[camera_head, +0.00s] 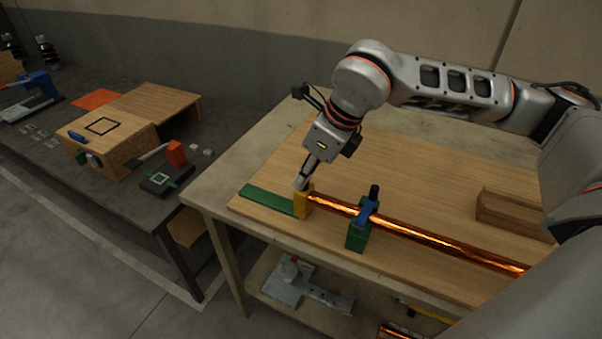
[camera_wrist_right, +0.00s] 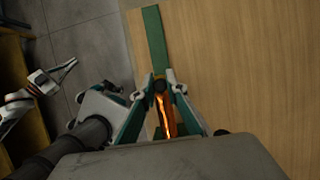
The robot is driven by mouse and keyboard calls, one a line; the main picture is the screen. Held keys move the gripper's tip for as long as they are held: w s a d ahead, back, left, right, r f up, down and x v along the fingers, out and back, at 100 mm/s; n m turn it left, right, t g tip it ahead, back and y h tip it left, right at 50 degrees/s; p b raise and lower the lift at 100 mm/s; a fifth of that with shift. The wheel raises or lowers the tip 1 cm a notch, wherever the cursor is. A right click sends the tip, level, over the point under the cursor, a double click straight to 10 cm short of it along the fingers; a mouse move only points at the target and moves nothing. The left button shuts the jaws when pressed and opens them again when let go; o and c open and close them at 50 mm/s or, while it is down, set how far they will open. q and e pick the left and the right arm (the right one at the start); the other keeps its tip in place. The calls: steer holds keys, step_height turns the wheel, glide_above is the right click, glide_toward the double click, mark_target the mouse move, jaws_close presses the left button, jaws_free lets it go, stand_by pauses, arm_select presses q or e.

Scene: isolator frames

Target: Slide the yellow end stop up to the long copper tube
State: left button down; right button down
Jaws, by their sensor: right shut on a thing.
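The yellow end stop (camera_head: 303,206) stands upright at the right end of the visible green rail (camera_head: 266,200). The long copper tube (camera_head: 440,239) runs right from beside the stop. Its left end appears to meet the stop, but I cannot tell whether they touch. My right gripper (camera_head: 303,185) comes down from above and is shut on the stop's top. In the right wrist view the fingers (camera_wrist_right: 161,84) close at the end of the green rail (camera_wrist_right: 154,40), hiding most of the stop; the orange tube (camera_wrist_right: 164,115) shows between them.
A green block (camera_head: 357,238) with a blue clamp (camera_head: 367,212) and black knob supports the tube. A wooden block (camera_head: 513,214) lies at the right. The board (camera_head: 430,170) behind the tube is clear. A grey table with boxes stands at the left.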

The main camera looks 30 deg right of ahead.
steer(key=c, duration=2)
jaws_free()
steer(key=v, duration=1.2)
steer(key=shift+s, duration=0.1)
